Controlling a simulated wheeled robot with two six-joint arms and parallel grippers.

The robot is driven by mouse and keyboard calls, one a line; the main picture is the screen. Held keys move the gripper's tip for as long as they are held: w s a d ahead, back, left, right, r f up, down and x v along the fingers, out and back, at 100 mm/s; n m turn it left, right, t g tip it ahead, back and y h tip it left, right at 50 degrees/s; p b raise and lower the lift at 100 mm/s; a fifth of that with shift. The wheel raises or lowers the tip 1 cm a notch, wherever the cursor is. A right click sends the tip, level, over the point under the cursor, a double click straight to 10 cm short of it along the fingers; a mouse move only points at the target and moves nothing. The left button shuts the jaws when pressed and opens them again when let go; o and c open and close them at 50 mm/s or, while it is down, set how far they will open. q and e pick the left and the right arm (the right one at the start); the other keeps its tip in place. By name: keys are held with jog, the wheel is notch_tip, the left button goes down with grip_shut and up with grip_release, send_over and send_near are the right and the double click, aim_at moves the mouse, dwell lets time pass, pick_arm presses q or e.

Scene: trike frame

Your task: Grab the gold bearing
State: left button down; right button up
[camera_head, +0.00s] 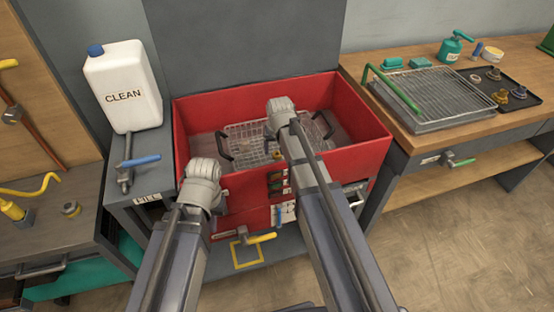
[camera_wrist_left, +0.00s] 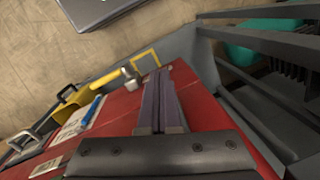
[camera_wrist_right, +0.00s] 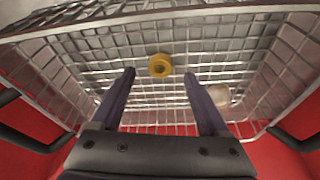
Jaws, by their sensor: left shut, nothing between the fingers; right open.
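The gold bearing (camera_wrist_right: 160,65), a small yellow ring with a dark centre, shows in the right wrist view against the mesh of the wire basket (camera_wrist_right: 85,40). My right gripper (camera_wrist_right: 159,75) is open, its fingers either side of the bearing's line and apart from it. In the head view my right arm's end (camera_head: 282,112) is over the basket (camera_head: 243,135) in the red tub, and its fingers are hidden. My left gripper (camera_wrist_left: 160,85) is shut and empty near the red tub front; its arm's end (camera_head: 200,185) shows at the tub's left front corner.
The red tub (camera_head: 362,133) has high walls, and the basket has dark handles (camera_head: 223,146). A pale rounded thing (camera_wrist_right: 220,95) lies by my right finger. A white CLEAN jug (camera_head: 123,88) stands left. A wire rack (camera_head: 440,95) and a dark tray (camera_head: 530,98) with small parts are right.

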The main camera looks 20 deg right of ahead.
aim_at(277, 155)
jog(key=b+x, duration=0.1)
jog(key=x, duration=0.2)
jog(key=shift+b, duration=0.4)
pick_arm(q)
notch_tip(277, 155, down, 3)
jog(key=shift+r, duration=0.2)
pick_arm(e)
jog(key=shift+r, duration=0.1)
jog(key=shift+c, duration=0.3)
grip_shut()
